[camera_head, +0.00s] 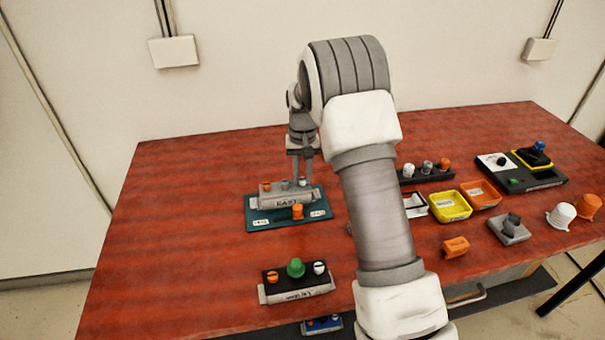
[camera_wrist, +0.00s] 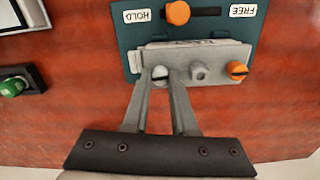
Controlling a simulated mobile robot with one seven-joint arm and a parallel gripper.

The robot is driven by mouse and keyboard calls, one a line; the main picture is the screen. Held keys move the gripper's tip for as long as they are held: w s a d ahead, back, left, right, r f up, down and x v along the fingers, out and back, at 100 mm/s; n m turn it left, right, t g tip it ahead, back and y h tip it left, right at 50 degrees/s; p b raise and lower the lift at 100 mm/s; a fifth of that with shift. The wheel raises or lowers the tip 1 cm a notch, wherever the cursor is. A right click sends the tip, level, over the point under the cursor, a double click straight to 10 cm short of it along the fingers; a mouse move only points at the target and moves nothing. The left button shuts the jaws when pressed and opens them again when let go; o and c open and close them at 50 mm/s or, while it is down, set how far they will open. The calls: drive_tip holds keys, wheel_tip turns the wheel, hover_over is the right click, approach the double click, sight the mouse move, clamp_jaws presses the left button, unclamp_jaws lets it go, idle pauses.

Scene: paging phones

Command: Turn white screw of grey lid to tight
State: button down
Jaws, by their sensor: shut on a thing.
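The grey lid (camera_head: 285,199) sits on a teal plate (camera_head: 258,222) at the left middle of the table. It also shows in the wrist view (camera_wrist: 215,53). The lid carries an orange slotted screw (camera_wrist: 237,70) at one end, a grey post (camera_wrist: 199,73) in the middle and the white screw (camera_wrist: 160,74) at the other end. My gripper (camera_wrist: 163,85) points down with its fingers around the white screw, shut on it. The fingers hide the screw's sides; a dark slot shows on its top. How tight it is cannot be told.
An orange knob (camera_wrist: 177,12) sits in the plate's slot, nearer the HOLD label. A second block with a green knob (camera_head: 295,267) stands in front. Yellow (camera_head: 449,215) and orange trays, cups and a dark panel lie to the right. My arm hides part of the table's middle.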

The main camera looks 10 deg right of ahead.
sight(303, 179)
drive_tip(key=shift+m, duration=0.6)
drive_tip(key=c, duration=0.7)
unclamp_jaws()
drive_tip(key=shift+r, duration=0.1)
drive_tip(key=shift+r+p, duration=0.65)
drive_tip(key=shift+r, duration=8)
